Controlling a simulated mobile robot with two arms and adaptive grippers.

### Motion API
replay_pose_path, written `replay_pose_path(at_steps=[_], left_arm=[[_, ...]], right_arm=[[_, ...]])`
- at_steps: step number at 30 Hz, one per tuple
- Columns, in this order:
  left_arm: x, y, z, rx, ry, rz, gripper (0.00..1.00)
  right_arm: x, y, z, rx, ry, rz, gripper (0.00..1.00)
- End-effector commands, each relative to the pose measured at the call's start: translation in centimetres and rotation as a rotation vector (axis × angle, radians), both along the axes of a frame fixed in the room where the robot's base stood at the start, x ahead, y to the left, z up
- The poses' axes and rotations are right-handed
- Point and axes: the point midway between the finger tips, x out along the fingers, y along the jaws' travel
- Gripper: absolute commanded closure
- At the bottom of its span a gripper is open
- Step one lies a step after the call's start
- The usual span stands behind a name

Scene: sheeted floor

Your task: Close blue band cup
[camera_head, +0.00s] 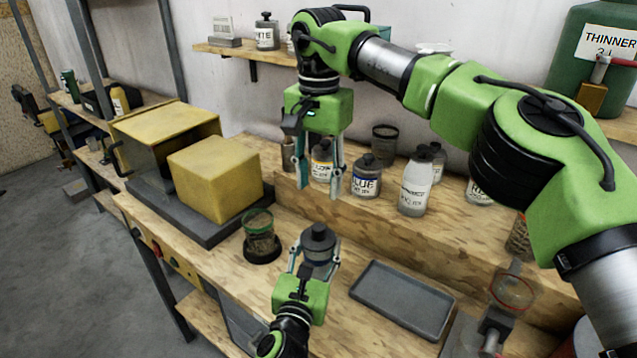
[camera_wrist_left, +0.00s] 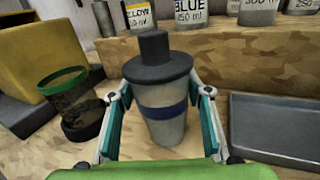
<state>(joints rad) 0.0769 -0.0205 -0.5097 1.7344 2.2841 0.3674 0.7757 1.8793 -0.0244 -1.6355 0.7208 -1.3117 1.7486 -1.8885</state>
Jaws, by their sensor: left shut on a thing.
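The blue band cup (camera_wrist_left: 163,115) is a grey cup with a blue band, upright in the left wrist view. A dark lid (camera_wrist_left: 155,62) with a raised knob sits on its top; I cannot tell whether it is fully seated. My left gripper (camera_head: 317,262) is shut around the cup's sides, and the lid (camera_head: 318,236) also shows in the head view. My right gripper (camera_head: 334,180) hangs above the raised shelf near the bottles, its fingers pointing down and apart, with nothing seen between them.
A green-rimmed cup (camera_head: 259,224) stands on a dark base to the left. A grey tray (camera_head: 400,302) lies to the right. A yellow block (camera_head: 214,177) is on a dark slab behind left. Paint bottles, including the blue one (camera_head: 366,178), line the raised shelf.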

Motion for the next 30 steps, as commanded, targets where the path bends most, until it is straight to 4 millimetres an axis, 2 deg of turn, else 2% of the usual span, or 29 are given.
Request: replay_pose_path(at_steps=[2, 3, 4, 17, 20, 30], left_arm=[[0.0, 0.0, 0.0, 0.000, 0.000, 0.000, 0.93], [0.0, 0.0, 0.0, 0.000, 0.000, 0.000, 0.44], [0.0, 0.0, 0.0, 0.000, 0.000, 0.000, 0.37], [-0.5, 0.1, 0.0, 0.000, 0.000, 0.000, 0.35], [-1.7, 0.4, -0.1, 0.000, 0.001, -0.001, 0.35], [-8.4, 2.0, -0.1, 0.000, 0.002, 0.000, 0.35]], right_arm=[[0.0, 0.0, 0.0, 0.000, 0.000, 0.000, 0.61], [0.0, 0.0, 0.0, 0.000, 0.000, 0.000, 0.61], [0.0, 0.0, 0.0, 0.000, 0.000, 0.000, 0.61], [0.0, 0.0, -0.1, 0.000, 0.000, 0.000, 0.61], [0.0, 0.0, -0.1, 0.000, 0.000, 0.000, 0.61], [0.0, 0.0, 0.0, 0.000, 0.000, 0.000, 0.61]])
